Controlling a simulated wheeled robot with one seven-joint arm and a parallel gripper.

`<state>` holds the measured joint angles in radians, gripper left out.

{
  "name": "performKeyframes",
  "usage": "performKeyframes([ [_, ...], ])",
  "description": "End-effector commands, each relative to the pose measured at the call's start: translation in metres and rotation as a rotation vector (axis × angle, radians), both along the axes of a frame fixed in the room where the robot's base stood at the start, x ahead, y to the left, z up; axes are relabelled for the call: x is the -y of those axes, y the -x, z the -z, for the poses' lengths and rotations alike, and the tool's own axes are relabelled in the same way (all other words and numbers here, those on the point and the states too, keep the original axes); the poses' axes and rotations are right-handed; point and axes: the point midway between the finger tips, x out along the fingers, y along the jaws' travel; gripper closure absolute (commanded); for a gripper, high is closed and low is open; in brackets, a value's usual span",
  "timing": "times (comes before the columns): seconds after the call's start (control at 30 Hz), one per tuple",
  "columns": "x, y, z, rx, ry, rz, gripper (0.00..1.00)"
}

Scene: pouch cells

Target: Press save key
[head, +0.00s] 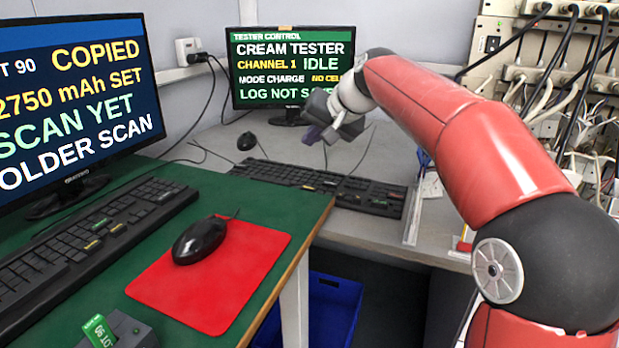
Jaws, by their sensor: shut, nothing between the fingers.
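A black keyboard (318,184) lies on the grey bench in front of the tester monitor (291,68). The monitor reads CREAM TESTER, CHANNEL 1 IDLE, NO CELL, and a log line starting LOG NOT, its end hidden by my arm. My gripper (318,138) is shut and empty, in front of the monitor's lower right and above the far part of this keyboard, apart from it. I cannot make out a save key there. A second black keyboard (88,236) with a few green and yellow keys lies on the green desk.
A large monitor (75,100) stands on the green desk at left. A black mouse (200,240) rests on a red mat (255,262). A small mouse (247,141) lies behind the bench keyboard. A cabled rack (545,75) stands at right. A blue crate (335,305) is below.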

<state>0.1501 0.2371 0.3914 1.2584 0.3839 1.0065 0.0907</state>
Motion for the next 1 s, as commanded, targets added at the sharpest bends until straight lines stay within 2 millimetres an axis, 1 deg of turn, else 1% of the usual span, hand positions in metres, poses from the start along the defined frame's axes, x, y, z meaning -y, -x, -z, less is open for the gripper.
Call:
performKeyframes([
  [0.4,-0.001,-0.002,0.000,0.000,-0.006,-0.002,1.00],
  [0.57,-0.001,-0.002,0.006,0.000,-0.005,-0.001,1.00],
  [0.77,0.000,-0.002,0.027,-0.001,-0.006,0.000,1.00],
  [1.0,0.000,-0.002,0.063,0.000,-0.005,0.001,1.00],
])
